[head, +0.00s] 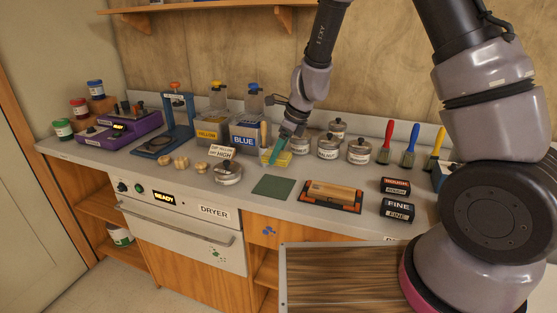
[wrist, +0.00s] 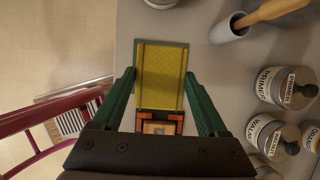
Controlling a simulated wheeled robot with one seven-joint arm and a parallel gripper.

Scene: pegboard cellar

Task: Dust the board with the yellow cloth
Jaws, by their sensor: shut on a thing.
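The wrist view shows my gripper's (wrist: 160,78) two green fingers, one along each side. The wooden board (head: 333,193) lies flat in an orange and black holder, nearer and to the right.
A dark green mat (head: 273,187) lies left of the board. Labelled jars (head: 328,146) stand just right of my gripper, and the blue container (head: 245,136) is close on its left. ROUGH (head: 395,186) and FINE (head: 397,209) blocks lie right of the board.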

